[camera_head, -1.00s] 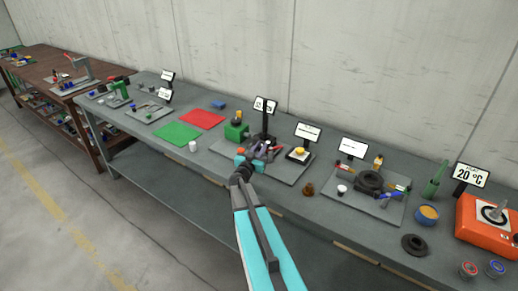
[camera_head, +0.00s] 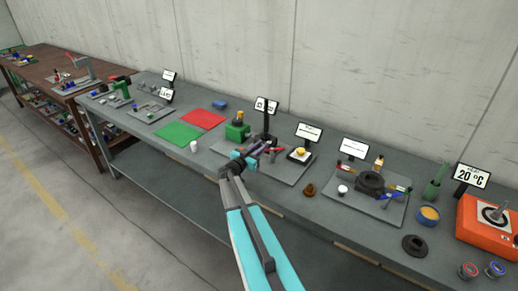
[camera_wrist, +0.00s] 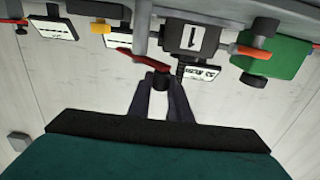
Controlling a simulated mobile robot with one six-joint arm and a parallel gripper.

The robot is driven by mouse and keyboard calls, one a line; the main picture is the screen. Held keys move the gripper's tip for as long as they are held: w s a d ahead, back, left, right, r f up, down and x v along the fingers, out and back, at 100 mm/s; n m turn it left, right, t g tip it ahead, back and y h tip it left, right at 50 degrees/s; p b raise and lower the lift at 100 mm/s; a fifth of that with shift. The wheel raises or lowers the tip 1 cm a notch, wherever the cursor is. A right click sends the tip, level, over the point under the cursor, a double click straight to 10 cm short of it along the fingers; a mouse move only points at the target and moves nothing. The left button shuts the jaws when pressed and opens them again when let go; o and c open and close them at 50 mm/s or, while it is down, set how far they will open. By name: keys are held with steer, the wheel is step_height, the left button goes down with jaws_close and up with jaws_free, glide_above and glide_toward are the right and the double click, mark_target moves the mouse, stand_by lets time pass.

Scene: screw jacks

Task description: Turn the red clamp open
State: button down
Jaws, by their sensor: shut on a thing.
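The red clamp shows its red lever (camera_wrist: 140,61) at the top centre of the wrist view, with a dark knob at its lower right end. The lever also shows in the head view (camera_head: 276,149), just right of my gripper. My gripper (camera_wrist: 163,82) has its two dark fingers closed around the dark knob. In the head view my gripper (camera_head: 256,152) is small and reaches over the grey base plate. The rest of the clamp is partly hidden by my gripper and the black post.
A black post (camera_head: 265,122) and a green block (camera_head: 236,131) stand close behind my gripper. A yellow-topped button (camera_head: 299,153) is to the right. The green mat (camera_head: 177,133) and red mat (camera_head: 202,119) lie left. A white cylinder (camera_head: 194,146) stands near the front edge.

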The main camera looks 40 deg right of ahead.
steer(key=shift+s+d, duration=0.1)
steer(key=shift+s, duration=0.1)
steer(key=c, duration=1.6)
jaws_free()
steer(key=shift+w, duration=0.1)
steer(key=b+v, duration=0.5)
steer(key=v, duration=0.9)
steer(key=shift+r, duration=0.1)
